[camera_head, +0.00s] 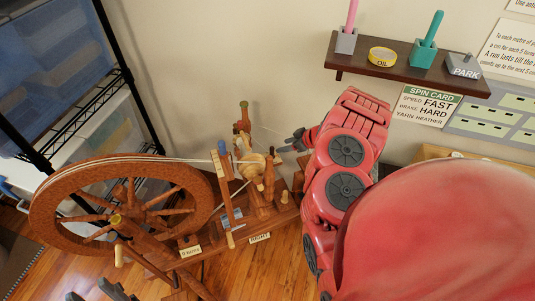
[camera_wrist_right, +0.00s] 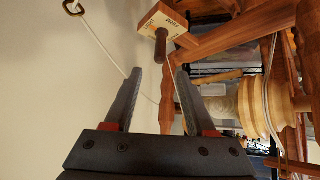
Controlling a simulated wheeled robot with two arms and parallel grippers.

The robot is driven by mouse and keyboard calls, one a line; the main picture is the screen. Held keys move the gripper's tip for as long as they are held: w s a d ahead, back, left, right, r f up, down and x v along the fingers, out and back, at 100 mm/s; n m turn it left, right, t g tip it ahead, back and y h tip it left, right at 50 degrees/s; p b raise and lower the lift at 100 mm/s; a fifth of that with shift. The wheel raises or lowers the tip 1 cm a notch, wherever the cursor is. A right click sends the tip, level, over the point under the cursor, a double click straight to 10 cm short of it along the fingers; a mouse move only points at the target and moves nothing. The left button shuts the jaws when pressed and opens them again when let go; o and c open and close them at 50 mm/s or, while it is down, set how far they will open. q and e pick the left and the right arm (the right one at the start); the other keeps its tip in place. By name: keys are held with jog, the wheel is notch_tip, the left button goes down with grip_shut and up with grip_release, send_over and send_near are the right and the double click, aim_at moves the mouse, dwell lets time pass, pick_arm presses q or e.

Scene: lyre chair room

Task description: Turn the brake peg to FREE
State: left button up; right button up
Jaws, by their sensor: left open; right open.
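The wooden spinning wheel (camera_head: 75,176) stands at the left in the head view. In the right wrist view, a dark brown peg (camera_wrist_right: 161,44), apparently the brake peg, projects from a pale lettered block (camera_wrist_right: 164,19) on the wooden frame. The lettering is too small to read surely, and the peg's setting cannot be told. My right gripper (camera_wrist_right: 159,78) is open, its fingertips below the peg in that view and apart from it. In the head view my right gripper (camera_head: 292,141) is right of the bobbin assembly. My left gripper (camera_head: 96,292) is open and empty at the bottom left edge, partly cut off.
The bobbin (camera_wrist_right: 254,106) and its posts are right of my right fingers. A cord hangs from a metal ring (camera_wrist_right: 72,7). The spin card (camera_head: 428,106) reads brake HARD.

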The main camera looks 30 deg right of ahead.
aim_at(271, 150)
jog(key=b+x, duration=0.2)
jog(key=x, duration=0.1)
jog(key=b+x, duration=0.3)
jog(key=x, duration=0.1)
jog(key=shift+s+f, duration=0.15)
jog(key=shift+f, duration=0.1)
jog(key=x, duration=0.2)
jog(key=shift+w+a+f, duration=0.1)
jog(key=shift+w+a, duration=0.05)
jog(key=shift+w, duration=0.15)
jog(key=shift+w+f, duration=0.25)
jog(key=shift+w+a+f, duration=0.2)
jog(key=shift+w+f, duration=0.25)
jog(key=shift+w, duration=0.1)
grip_shut()
